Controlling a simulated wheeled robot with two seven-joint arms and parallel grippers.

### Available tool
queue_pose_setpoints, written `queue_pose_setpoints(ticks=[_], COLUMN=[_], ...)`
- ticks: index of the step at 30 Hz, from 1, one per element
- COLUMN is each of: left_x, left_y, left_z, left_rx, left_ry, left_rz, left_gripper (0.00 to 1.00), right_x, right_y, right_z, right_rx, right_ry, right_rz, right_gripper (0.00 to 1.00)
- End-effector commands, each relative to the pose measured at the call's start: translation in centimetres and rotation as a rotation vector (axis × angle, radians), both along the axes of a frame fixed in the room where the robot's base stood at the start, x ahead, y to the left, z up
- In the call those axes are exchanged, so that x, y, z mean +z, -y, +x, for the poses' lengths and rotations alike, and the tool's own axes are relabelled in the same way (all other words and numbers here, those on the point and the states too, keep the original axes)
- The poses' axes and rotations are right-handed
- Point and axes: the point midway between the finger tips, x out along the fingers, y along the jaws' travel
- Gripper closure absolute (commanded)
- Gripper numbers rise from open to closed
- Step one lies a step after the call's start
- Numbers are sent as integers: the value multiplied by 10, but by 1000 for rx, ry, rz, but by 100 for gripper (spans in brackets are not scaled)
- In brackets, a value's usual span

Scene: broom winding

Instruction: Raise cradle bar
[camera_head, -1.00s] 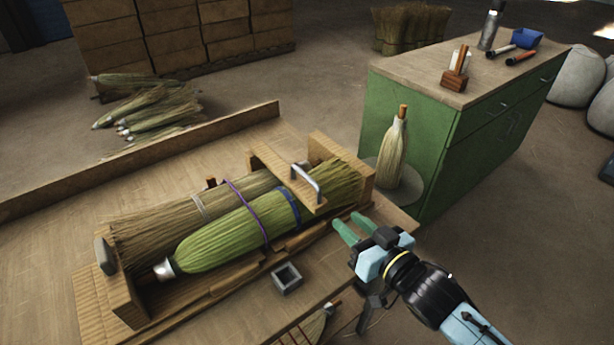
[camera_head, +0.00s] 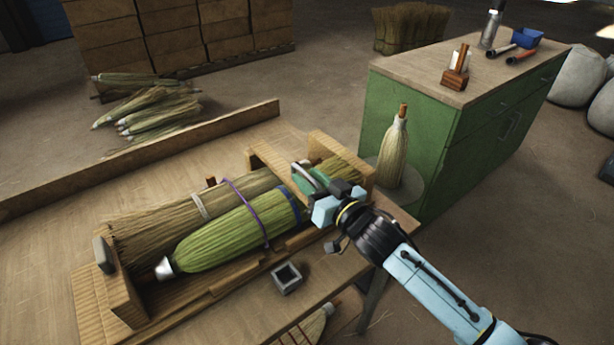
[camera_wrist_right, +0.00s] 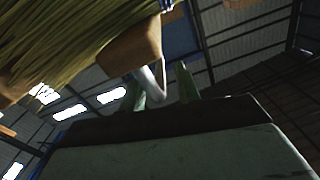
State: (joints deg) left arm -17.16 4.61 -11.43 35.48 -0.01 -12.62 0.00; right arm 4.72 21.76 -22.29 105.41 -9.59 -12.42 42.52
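The cradle bar (camera_head: 268,162) is a flat wooden board lying across the brooms in the wooden cradle, with a metal handle (camera_head: 302,178) at its near end. My right gripper (camera_head: 312,180) is at this handle and partly hides it. In the right wrist view the bar's wooden end (camera_wrist_right: 135,48) and the handle (camera_wrist_right: 153,82) show, the handle between my two green fingers (camera_wrist_right: 162,88). The fingers look apart, with a gap beside the handle. A green broom (camera_head: 225,235) with purple and blue bands lies under the bar beside a tan broom (camera_head: 160,220). My left gripper is not in view.
A small grey square holder (camera_head: 287,278) stands on the bench in front of the cradle. A green cabinet (camera_head: 415,150) and an upright broom (camera_head: 393,152) stand beyond the right end. A low wooden ledge (camera_head: 140,157) runs along the bench's back.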

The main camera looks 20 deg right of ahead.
Motion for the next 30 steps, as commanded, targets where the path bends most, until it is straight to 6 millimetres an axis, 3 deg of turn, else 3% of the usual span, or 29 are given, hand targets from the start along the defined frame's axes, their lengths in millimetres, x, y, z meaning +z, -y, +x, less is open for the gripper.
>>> queue_pose_setpoints(ticks=[6, 14, 22, 30], left_x=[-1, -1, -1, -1], left_y=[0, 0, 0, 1], left_z=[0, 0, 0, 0], left_rx=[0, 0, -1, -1], left_ry=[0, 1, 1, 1], left_rz=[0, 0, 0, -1], left_gripper=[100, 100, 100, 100], right_x=[0, 0, 0, 0], right_y=[-5, -6, -6, -6], right_z=[14, 15, 15, 14], right_rx=[0, 0, 1, 1], right_ry=[-1, -1, -1, -1], right_rz=[1, 1, 0, 1], right_gripper=[67, 67, 99, 100])
